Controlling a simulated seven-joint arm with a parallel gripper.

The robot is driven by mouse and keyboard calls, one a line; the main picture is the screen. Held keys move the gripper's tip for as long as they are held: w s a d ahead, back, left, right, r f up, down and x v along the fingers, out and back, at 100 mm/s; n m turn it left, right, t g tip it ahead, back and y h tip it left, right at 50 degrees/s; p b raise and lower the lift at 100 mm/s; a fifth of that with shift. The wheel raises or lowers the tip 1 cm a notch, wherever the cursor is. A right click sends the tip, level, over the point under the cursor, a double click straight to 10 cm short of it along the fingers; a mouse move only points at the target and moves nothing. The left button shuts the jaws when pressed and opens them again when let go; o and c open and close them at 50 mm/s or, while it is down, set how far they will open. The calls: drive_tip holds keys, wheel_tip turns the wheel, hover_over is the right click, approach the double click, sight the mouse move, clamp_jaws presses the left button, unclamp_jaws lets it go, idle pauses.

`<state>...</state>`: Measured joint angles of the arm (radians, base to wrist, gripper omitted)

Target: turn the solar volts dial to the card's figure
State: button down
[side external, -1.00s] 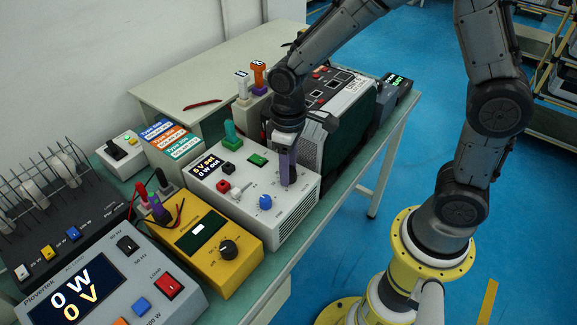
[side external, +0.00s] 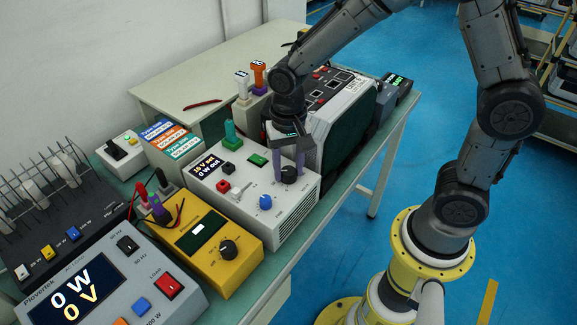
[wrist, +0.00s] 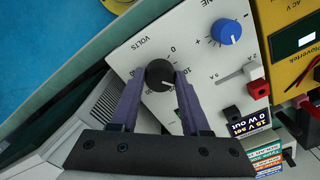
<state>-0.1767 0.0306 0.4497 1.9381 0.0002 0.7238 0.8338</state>
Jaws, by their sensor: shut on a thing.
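The solar volts dial is a black knob (side external: 288,174) on the sloped top of a white box (side external: 225,185). The knob also shows in the wrist view (wrist: 159,75), with a pale pointer mark and a printed scale beside the word VOLTS. My gripper (side external: 287,170) is upright over it, its two purple fingers shut on the knob's sides.
A blue knob (side external: 265,202), a green button (side external: 257,160) and a red socket (side external: 223,186) share the panel. A yellow meter (side external: 215,250) stands to its left. A large dark-sided unit (side external: 350,120) stands close on the right. The blue floor in front is clear.

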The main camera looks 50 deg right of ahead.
sight(289, 170)
drive_tip(key=m, duration=1.3)
drive_tip(key=shift+r, duration=0.1)
idle(0.4)
drive_tip(key=shift+c, duration=1.9)
unclamp_jaws()
wheel_tip(289, 170, up, 14)
